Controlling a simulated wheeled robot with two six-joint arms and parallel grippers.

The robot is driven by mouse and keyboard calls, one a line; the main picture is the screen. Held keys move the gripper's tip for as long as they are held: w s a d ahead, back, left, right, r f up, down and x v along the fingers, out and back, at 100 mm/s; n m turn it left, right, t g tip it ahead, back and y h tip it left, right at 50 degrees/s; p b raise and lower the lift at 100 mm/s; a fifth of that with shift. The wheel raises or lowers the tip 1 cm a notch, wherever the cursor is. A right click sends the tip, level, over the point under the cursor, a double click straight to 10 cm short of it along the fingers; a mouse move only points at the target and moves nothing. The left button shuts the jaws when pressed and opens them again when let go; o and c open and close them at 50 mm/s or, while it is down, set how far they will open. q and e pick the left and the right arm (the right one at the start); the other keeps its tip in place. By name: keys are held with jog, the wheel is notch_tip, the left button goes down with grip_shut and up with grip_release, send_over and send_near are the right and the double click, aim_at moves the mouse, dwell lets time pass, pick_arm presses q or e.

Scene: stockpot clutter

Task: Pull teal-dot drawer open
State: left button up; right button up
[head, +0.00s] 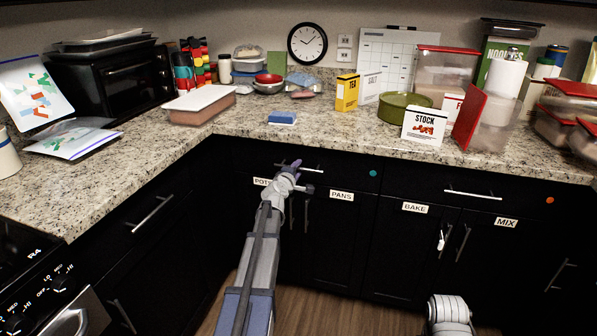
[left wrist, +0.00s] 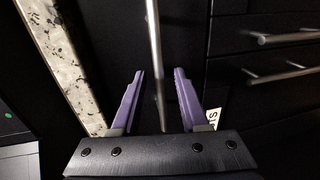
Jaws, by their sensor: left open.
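The teal dot (head: 373,173) marks the right end of a black drawer front (head: 345,172) under the counter, above the POTS and PANS doors. The drawer's silver bar handle (head: 312,170) is partly hidden by my left gripper (head: 289,167), which is at its left part. In the left wrist view, my left gripper's purple fingers (left wrist: 158,72) are open, one on each side of the bar handle (left wrist: 154,40). I cannot tell whether either finger touches it. The drawer looks closed. My right gripper is not clearly seen.
The granite counter (head: 250,128) overhangs above the drawer and holds a blue sponge (head: 282,118), a STOCK box (head: 424,125) and several containers. Another drawer to the right has an orange dot (head: 550,200). Door handles (head: 306,216) stick out below. The floor (head: 330,318) in front is clear.

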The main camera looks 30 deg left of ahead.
pick_arm(q)
jog(key=shift+w+a+f, duration=0.15)
jog(key=shift+w+a, duration=0.05)
jog(key=shift+w, duration=0.5)
jog(key=shift+c, duration=0.3)
grip_shut()
jog(key=shift+s, duration=0.1)
dwell(0.5)
